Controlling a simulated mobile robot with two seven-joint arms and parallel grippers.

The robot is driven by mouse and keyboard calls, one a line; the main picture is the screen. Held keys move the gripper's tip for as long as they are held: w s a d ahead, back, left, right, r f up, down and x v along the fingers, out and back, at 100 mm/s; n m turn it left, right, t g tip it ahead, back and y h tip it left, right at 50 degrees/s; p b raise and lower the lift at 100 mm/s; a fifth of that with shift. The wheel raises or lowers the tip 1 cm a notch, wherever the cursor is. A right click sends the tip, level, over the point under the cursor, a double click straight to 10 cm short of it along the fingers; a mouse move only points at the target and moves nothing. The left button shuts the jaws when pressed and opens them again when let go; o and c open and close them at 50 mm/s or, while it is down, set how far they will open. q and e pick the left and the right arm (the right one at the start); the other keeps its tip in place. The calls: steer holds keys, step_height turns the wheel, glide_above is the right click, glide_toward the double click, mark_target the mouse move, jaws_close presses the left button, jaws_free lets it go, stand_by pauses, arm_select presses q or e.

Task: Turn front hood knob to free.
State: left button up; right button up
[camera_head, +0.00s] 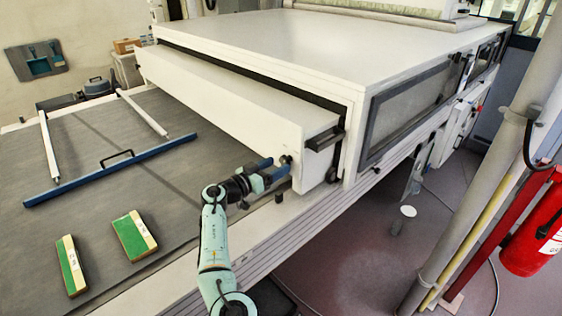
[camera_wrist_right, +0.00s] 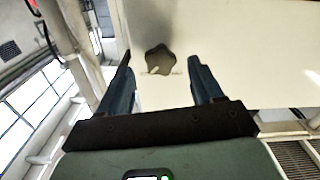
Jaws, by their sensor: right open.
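The front hood knob (camera_wrist_right: 160,60) is a dark, star-shaped knob with a light pointer mark, on the white face of the front hood (camera_wrist_right: 235,40). In the right wrist view it lies between and beyond the two blue fingers of my right gripper (camera_wrist_right: 158,72), which is open and apart from it. In the head view my right gripper (camera_head: 278,168) is at the near end of the white front hood (camera_head: 230,105), by the knob (camera_head: 286,160), which is partly hidden by the fingers. My left gripper is not in view.
A blue bar frame with a black handle (camera_head: 117,157) and two green-and-cream blocks (camera_head: 133,236) (camera_head: 70,264) lie on the dark belt (camera_head: 150,190). A pipe post (camera_head: 490,190) and a red extinguisher (camera_head: 535,235) stand at the right.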

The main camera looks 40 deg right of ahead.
mark_target(283, 162)
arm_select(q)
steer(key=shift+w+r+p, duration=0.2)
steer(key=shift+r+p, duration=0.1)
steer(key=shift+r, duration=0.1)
arm_select(e)
steer(key=shift+w+d, duration=0.2)
steer(key=shift+d, duration=1.4)
steer(key=c, duration=1.1)
steer(key=shift+o, duration=0.2)
